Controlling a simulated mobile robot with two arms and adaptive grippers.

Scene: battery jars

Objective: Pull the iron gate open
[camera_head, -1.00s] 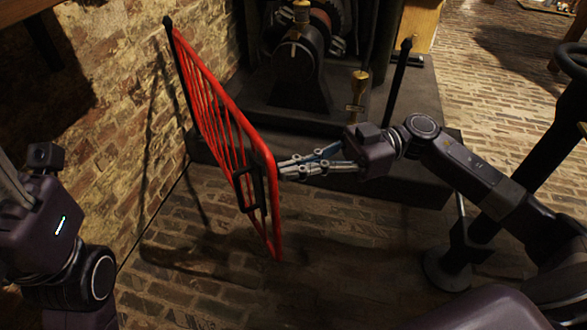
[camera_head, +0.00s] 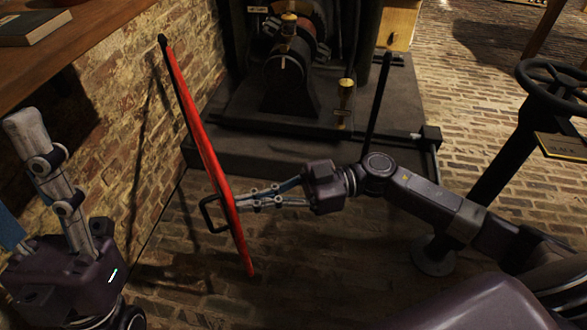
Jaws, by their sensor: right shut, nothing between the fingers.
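The red iron gate (camera_head: 204,150) hangs from a dark post at the brick wall and stands swung out, seen nearly edge-on. Its black handle (camera_head: 206,216) sticks out on the left side, away from my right gripper. My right gripper (camera_head: 238,198) is shut and empty, its fingertips at the gate's right side near the free edge, seeming to touch it. My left gripper (camera_head: 40,190) is at the far left, away from the gate; its fingers point up and look spread, the far one cut off by the frame edge.
Dark machinery (camera_head: 292,80) stands on a low black plinth (camera_head: 270,145) behind the gate. A black post (camera_head: 378,105) rises from it. A handwheel (camera_head: 553,84) on a stand is at right. A wooden shelf with a book (camera_head: 30,28) is at upper left. Brick floor lies open in front.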

